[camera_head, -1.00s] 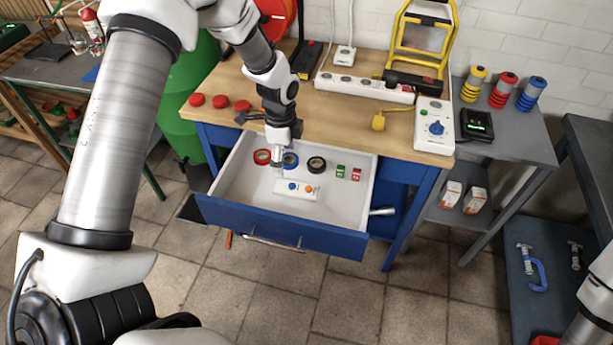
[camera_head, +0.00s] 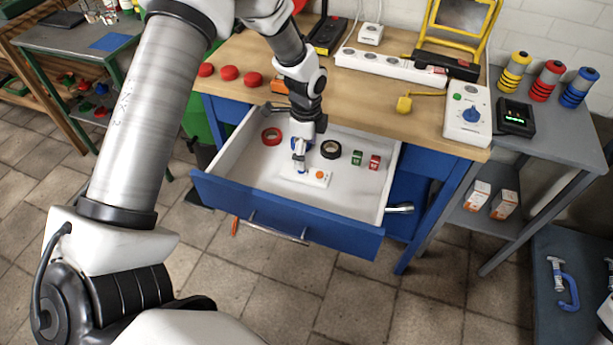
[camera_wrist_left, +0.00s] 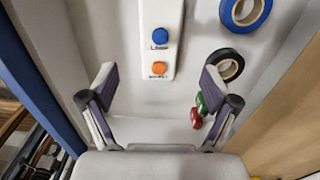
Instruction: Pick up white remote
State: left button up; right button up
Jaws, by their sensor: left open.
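The white remote (camera_head: 318,178) lies flat in the open drawer (camera_head: 353,220), near its front. It has a blue and an orange button. In the left wrist view the remote (camera_wrist_left: 161,18) runs up out of the picture, beyond and between the fingertips. My left gripper (camera_head: 300,165) points down into the drawer over the remote and hides part of it. In the left wrist view the gripper (camera_wrist_left: 155,80) is open, with nothing between its fingers. My right gripper does not show.
In the drawer are a red tape roll (camera_head: 271,136), a black tape roll (camera_head: 331,149), a blue tape roll (camera_wrist_left: 245,10), a green block (camera_head: 357,157) and a red block (camera_head: 375,162). The drawer's walls surround the gripper. The wooden worktop (camera_head: 362,107) is behind.

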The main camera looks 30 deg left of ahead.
aim_at(306, 172)
pick_arm(q)
jog(key=shift+s+f, duration=0.15)
jog(key=shift+f, duration=0.25)
notch_tip(306, 172, down, 6)
jog(key=shift+f+p, duration=0.25)
jog(key=shift+p, duration=0.35)
jog(key=shift+r, duration=0.1)
jog(key=c, duration=1.3)
